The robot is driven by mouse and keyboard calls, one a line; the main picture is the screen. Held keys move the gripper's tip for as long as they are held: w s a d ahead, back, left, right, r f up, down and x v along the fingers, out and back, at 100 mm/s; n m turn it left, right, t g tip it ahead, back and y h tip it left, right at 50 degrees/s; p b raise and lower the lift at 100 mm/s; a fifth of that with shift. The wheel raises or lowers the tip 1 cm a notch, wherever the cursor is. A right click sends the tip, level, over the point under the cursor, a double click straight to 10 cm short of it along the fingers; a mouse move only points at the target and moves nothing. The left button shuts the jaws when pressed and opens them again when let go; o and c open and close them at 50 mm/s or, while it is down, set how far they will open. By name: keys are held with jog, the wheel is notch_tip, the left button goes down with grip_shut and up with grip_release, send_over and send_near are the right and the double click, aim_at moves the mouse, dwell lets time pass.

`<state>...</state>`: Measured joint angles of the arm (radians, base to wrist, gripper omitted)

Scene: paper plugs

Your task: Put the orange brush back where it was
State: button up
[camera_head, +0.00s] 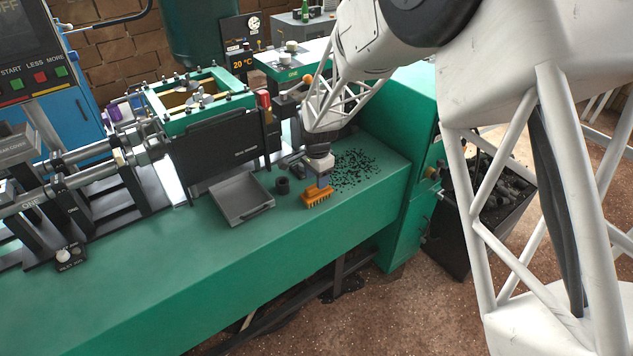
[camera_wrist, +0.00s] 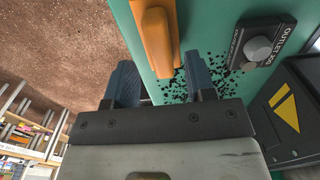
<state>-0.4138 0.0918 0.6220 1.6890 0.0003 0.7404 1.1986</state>
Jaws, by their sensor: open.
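The orange brush (camera_head: 317,197) lies on the green bench, near its front edge, in the head view. My gripper (camera_head: 321,180) is directly over it, with a blue finger reaching down to the brush. In the wrist view the brush (camera_wrist: 157,42) shows between the two blue fingers of my gripper (camera_wrist: 158,68), closer to the right finger. The fingers are apart and not closed on it. I cannot tell whether either finger touches it. Black specks (camera_head: 355,168) are scattered on the bench to the right of the brush.
A black machine panel (camera_head: 220,157) rises behind the tray. The front left of the green bench (camera_head: 150,290) is clear. A dark bin (camera_head: 490,200) stands on the floor at right.

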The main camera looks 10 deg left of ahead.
notch_tip(320, 180, up, 10)
dwell(0.5)
dwell(0.7)
jog(key=s+d+r+n+t, duration=0.1)
jog(key=s+d+r+n, duration=0.1)
jog(key=s+d+r, duration=0.7)
jog(key=s+d+r+n, duration=0.2)
jog(key=s+d+r, duration=0.45)
jog(key=d, duration=0.35)
jog(key=s+d+n, duration=0.1)
jog(key=s+d, duration=0.2)
jog(key=s, duration=0.4)
jog(key=s+d+n+t, duration=0.1)
jog(key=s+d, duration=0.3)
jog(key=s, duration=0.4)
jog(key=s+d+n, duration=0.2)
jog(key=s+d, duration=0.2)
jog(key=s, duration=0.4)
jog(key=shift+d+r+n+t, duration=0.2)
jog(key=shift+r+n+t, duration=0.1)
jog(key=shift+n, duration=0.1)
